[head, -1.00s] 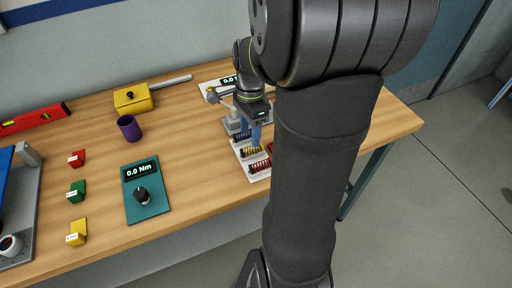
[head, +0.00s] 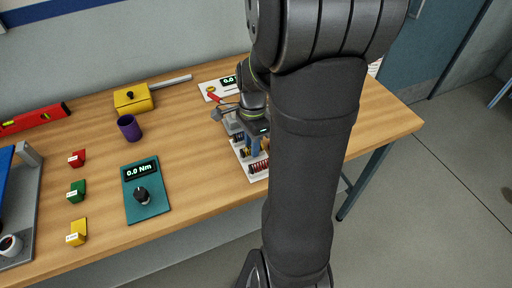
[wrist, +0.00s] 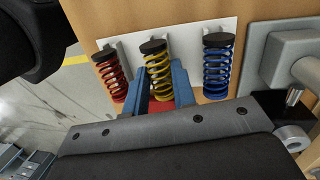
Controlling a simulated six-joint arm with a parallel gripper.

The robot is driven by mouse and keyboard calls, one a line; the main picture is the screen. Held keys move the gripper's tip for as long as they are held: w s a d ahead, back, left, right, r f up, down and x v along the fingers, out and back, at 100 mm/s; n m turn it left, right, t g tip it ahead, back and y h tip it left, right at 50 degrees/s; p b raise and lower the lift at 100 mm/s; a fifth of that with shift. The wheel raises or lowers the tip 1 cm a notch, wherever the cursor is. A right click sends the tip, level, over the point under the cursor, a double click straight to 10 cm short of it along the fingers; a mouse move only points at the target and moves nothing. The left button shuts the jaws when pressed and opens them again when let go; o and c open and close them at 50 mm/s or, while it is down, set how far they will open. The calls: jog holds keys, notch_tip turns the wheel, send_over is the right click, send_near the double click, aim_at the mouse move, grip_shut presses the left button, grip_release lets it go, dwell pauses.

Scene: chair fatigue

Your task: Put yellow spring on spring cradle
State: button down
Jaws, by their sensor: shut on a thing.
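The yellow spring (wrist: 158,70), a coil with a black cap, sits between the two blue fingers of my gripper (wrist: 160,90) in the wrist view. My gripper is shut on it. The spring is in line with the red spring (wrist: 111,78) and the blue spring (wrist: 217,68) at the white rack (wrist: 188,37). I cannot tell whether it is clear of the rack. In the head view my gripper (head: 254,148) is low over the rack, and the fingers partly hide the yellow spring. A grey fixture (wrist: 286,52) with a metal rod is beside the rack; I cannot tell if it is the spring cradle.
A teal torque meter (head: 148,203), a purple cup (head: 129,127) and a yellow box (head: 133,98) stand to the left. A white panel with a display (head: 217,88) lies behind my gripper. Red, green and yellow blocks line the left side. The table's front edge is near the rack.

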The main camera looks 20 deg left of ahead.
jog(key=shift+r, duration=0.1)
jog(key=shift+r, duration=0.45)
jog(key=r, duration=0.2)
jog(key=d+r, duration=0.1)
jog(key=r, duration=0.1)
jog(key=shift+d, duration=0.15)
jog(key=d+r, duration=0.6)
jog(key=d, duration=0.4)
jog(key=w+d+f+n, duration=0.1)
jog(key=w+d+f, duration=0.1)
jog(key=w, duration=0.6)
jog(key=w+d+f+n, duration=0.2)
jog(key=w+d+f, duration=0.1)
jog(key=w, duration=0.6)
jog(key=w+d+f+n, duration=0.1)
jog(key=w+d+f, duration=0.2)
jog(key=w, duration=0.6)
jog(key=shift+d+f+n+h, duration=0.15)
jog(key=shift+f+n+h, duration=0.25)
jog(key=shift+f, duration=0.2)
jog(key=shift+s, duration=0.1)
